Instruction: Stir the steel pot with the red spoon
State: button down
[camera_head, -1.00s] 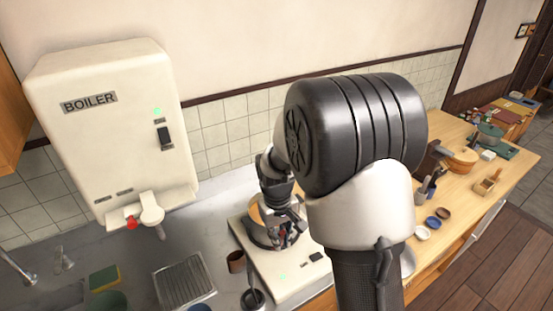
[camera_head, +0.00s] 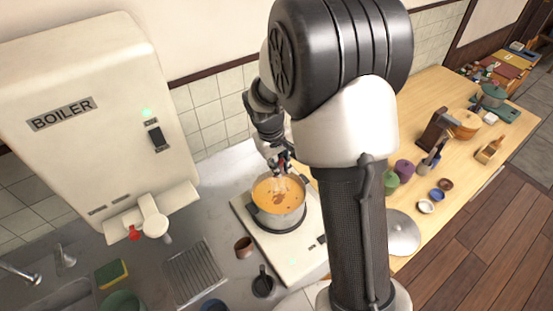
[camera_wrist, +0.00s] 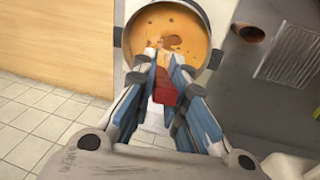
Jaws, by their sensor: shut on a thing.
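The steel pot (camera_head: 294,218) stands on the white cooker, filled with orange soup with darker bits. In the wrist view the pot (camera_wrist: 219,56) is at the top, beyond my fingertips. My gripper (camera_head: 282,167) is above the pot's back rim, pointing down. In the wrist view my gripper (camera_wrist: 166,72) is shut on the red spoon (camera_wrist: 165,92), whose red part shows between the fingers. The spoon's far end is hidden, and I cannot tell whether it touches the soup. Pale wisps show over the soup.
A small brown cup (camera_head: 244,247) and a dark cup (camera_head: 263,284) stand left of the white cooker (camera_head: 290,258). A steel lid (camera_head: 401,232) lies to the right. The boiler (camera_head: 95,120) hangs on the wall at left. Small bowls and utensils occupy the wooden counter.

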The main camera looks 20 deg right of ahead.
jog(key=shift+s+a+f+b, duration=0.75)
jog(key=shift+s+f+b, duration=1.6)
jog(key=shift+f, duration=0.2)
jog(key=w+d+f+b, duration=0.1)
jog(key=w+f+b, duration=0.3)
jog(key=f+b, duration=0.3)
jog(key=shift+w+d+f+b, duration=0.3)
jog(key=shift+f+b, duration=0.05)
jog(key=shift+f, duration=1.6)
jog(key=shift+a, duration=0.15)
